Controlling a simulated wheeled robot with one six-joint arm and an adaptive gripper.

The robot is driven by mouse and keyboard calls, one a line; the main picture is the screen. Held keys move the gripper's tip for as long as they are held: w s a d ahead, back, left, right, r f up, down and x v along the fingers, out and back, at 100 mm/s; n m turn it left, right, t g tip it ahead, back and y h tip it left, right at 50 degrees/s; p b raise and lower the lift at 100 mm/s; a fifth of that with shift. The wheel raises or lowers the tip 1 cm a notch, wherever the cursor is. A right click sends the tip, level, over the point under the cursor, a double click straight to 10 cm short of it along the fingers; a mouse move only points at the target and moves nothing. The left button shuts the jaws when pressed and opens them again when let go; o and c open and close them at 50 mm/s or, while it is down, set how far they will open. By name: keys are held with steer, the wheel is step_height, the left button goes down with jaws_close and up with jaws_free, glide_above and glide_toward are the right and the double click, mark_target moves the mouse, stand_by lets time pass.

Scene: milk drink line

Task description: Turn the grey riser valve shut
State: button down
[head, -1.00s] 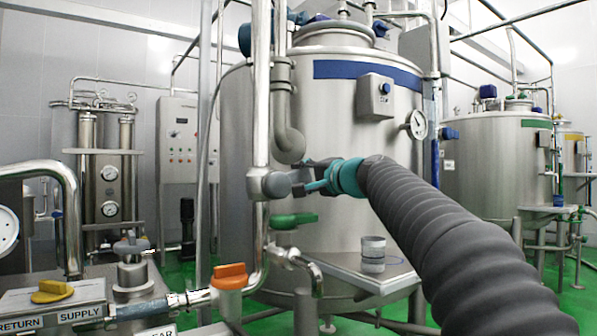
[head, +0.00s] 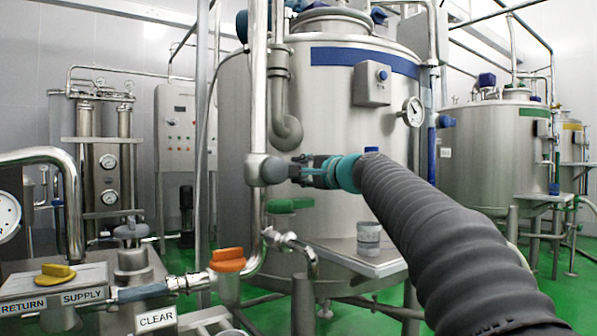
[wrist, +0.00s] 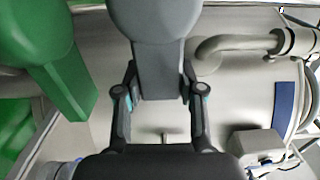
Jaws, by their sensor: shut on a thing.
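The grey riser valve (head: 266,169) sits on the vertical steel pipe in front of the blue-banded tank. Its grey lever points right, across the pipe, toward my gripper (head: 301,171). In the wrist view the valve lever (wrist: 160,65) comes down from the top between my gripper's fingers (wrist: 160,90). The fingers are shut on the lever, one on each side. In the head view the fingers hide much of the lever.
A green valve handle (head: 282,205) is just below the grey valve; it fills the left of the wrist view (wrist: 62,85). An orange valve (head: 228,260) and a yellow valve (head: 55,273) are lower left. A bent grey pipe (head: 288,130) hangs close above.

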steer(key=shift+f, duration=0.15)
steer(key=c, duration=0.7)
jaws_free()
steer(key=shift+s+d, duration=0.25)
steer(key=shift+s, duration=0.15)
steer(key=v, duration=1.1)
